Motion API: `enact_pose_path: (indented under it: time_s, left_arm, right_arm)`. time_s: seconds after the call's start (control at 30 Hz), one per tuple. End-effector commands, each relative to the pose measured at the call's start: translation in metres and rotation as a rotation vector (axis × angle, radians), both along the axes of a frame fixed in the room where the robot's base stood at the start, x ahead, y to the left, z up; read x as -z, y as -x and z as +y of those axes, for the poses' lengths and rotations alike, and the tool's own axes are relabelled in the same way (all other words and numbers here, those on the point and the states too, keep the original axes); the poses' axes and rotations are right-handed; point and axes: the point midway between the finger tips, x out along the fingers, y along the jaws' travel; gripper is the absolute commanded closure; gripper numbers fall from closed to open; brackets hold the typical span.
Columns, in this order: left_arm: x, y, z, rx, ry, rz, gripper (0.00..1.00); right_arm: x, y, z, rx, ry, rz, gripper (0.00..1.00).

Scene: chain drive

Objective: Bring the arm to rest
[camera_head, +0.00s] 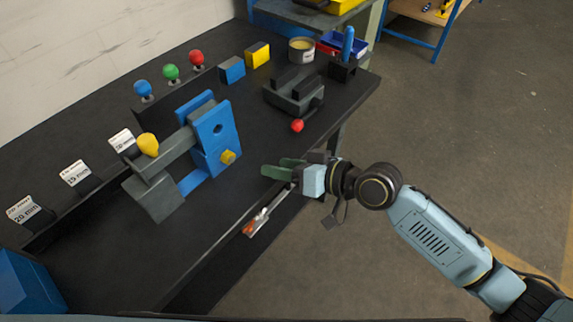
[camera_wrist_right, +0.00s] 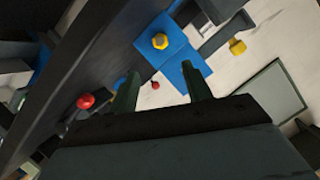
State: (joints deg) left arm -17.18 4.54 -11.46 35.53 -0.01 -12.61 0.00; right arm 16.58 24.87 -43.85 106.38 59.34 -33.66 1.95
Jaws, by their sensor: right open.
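My right gripper (camera_head: 279,169) is open and empty, with green fingers, at the front edge of the dark workbench (camera_head: 110,258). Its fingers also show in the right wrist view (camera_wrist_right: 158,90), apart, with nothing between them. The blue and grey fixture (camera_head: 209,135) stands on the bench to the left of the gripper, apart from it. It carries a yellow knob (camera_head: 228,157) low on its blue part and a yellow handle (camera_head: 147,144) on its grey arm. My left gripper is in neither view.
A dark clamp block (camera_head: 295,92) with a red knob (camera_head: 297,125) lies beyond the gripper. Blue, green and red knobs (camera_head: 171,72) stand along the back. A metal tool (camera_head: 259,219) shows at the bench's front edge.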

Motion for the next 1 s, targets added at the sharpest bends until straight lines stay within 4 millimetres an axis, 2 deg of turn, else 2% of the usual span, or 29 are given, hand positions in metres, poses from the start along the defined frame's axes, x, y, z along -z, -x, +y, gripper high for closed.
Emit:
enact_pose_path:
  time_s: [0.13, 0.6, 0.7, 0.77, 0.87, 0.97, 1.0]
  left_arm:
    - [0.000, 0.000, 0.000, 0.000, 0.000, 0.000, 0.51]
    - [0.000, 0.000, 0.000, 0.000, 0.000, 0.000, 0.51]
    - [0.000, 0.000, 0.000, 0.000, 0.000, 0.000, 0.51]
    - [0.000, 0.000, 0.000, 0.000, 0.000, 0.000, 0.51]
    - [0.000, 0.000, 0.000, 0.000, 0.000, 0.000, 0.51]
    - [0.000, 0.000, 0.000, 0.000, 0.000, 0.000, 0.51]
    - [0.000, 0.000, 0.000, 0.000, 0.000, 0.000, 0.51]
  right_arm:
    - [-0.002, 0.003, -0.006, -0.001, -0.001, 0.000, 0.51]
    - [-0.002, 0.003, -0.006, -0.001, 0.000, 0.001, 0.51]
    - [0.003, 0.001, -0.008, 0.012, 0.007, 0.003, 0.51]
    - [0.016, -0.005, -0.014, 0.041, 0.022, 0.012, 0.51]
    - [0.056, -0.020, -0.034, 0.131, 0.075, 0.034, 0.51]
    - [0.118, -0.030, -0.069, 0.249, 0.168, 0.072, 0.51]
    - [0.146, -0.029, -0.084, 0.293, 0.212, 0.091, 0.51]
